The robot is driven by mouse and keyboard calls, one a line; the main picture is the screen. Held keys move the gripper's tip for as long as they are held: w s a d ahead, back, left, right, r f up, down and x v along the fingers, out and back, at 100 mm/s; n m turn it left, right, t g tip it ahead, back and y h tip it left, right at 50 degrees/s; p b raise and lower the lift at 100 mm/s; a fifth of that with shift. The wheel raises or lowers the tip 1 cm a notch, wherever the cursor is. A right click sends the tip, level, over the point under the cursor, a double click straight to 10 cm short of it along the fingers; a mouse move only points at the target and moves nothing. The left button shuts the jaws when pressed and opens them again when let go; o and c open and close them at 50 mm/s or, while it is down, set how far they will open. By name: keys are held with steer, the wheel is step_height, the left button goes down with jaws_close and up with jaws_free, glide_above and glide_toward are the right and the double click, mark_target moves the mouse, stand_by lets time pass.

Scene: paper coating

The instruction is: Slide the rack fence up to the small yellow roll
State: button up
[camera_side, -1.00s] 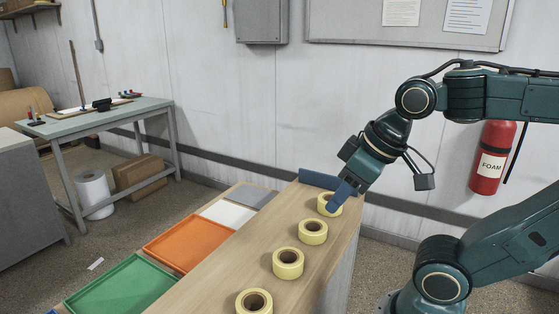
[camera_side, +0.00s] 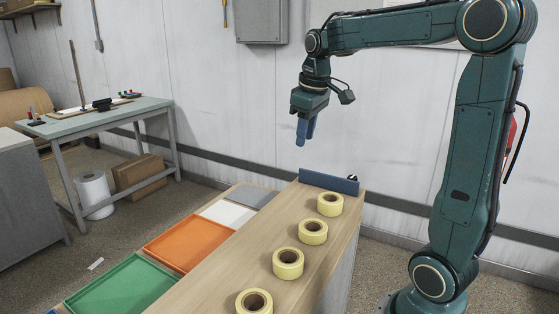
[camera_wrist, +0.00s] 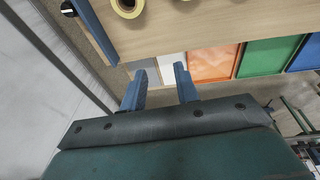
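The rack fence, a blue bar (camera_side: 328,182), stands across the far end of the wooden counter. A row of yellow rolls runs along the counter; the far roll (camera_side: 330,209) is nearest the fence and looks smallest. In the wrist view the fence (camera_wrist: 95,30) lies beside this roll (camera_wrist: 139,9), with a narrow strip of wood between them. My gripper (camera_side: 304,138) hangs in the air above and beyond the fence, touching nothing. In the wrist view my gripper (camera_wrist: 160,85) has its two blue fingers apart and empty.
Other yellow rolls (camera_side: 313,240) stand nearer along the counter (camera_side: 235,268). Orange (camera_side: 160,242) and green (camera_side: 150,280) trays, with white and grey ones, lie along its left side. A black knob (camera_side: 353,178) sits at the fence's right end. A wall is behind.

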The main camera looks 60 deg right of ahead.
steer(key=w+d+f+g, duration=0.1)
steer(key=w+d+f, duration=0.1)
steer(key=d, duration=0.5)
steer(key=g+y, duration=0.1)
glide_above(319, 175)
step_height(319, 175, down, 4)
steer(key=shift+w+d, duration=0.1)
steer(key=shift+d, duration=0.2)
steer(key=shift+f, duration=0.1)
step_height(319, 175, down, 14)
steer(key=shift+r, duration=0.2)
jaws_close()
